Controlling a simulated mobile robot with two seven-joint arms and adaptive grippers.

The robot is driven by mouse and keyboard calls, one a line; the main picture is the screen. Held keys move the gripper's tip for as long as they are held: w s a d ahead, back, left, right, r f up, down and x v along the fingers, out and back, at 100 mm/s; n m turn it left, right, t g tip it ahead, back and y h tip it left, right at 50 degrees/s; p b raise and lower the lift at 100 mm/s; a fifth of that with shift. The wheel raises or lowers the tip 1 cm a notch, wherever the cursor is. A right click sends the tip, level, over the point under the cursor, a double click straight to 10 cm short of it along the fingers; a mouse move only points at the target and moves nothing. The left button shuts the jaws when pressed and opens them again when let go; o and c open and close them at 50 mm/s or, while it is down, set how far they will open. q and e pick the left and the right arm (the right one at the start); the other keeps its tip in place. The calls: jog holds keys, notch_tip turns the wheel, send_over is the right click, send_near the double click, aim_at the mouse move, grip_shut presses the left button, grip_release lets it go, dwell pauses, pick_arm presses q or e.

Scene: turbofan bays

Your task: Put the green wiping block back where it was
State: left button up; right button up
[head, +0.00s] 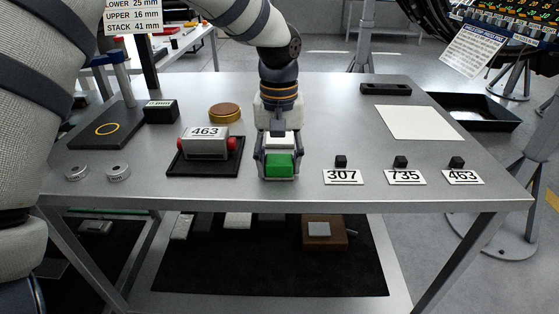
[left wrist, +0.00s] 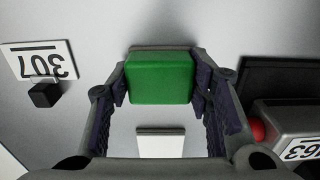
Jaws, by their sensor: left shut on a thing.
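The green wiping block (head: 279,166) is between the fingertips of my left gripper (head: 279,172), over the front middle of the table. In the left wrist view the green block (left wrist: 160,78) sits between the two dark finger pads of the gripper (left wrist: 160,85), which is shut on it. A grey edge shows along the block's far side. A white flat piece (left wrist: 160,143) lies just beside the block, nearer the gripper's palm. I cannot tell whether the block touches the table. My right gripper is not in view.
A grey unit marked 463 (head: 206,143) with red ends sits on a black tray (head: 190,171) just left of the gripper. Number cards 307 (head: 342,177), 735 (head: 405,177) and 463 (head: 463,177) with black blocks stand at right. A white sheet (head: 420,122) lies behind them.

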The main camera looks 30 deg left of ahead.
aim_at(279, 159)
pick_arm(q)
jog(key=o, duration=1)
jog(key=shift+c, duration=0.2)
jog(key=shift+o, duration=0.7)
jog(key=shift+s+r, duration=0.1)
notch_tip(279, 159, up, 12)
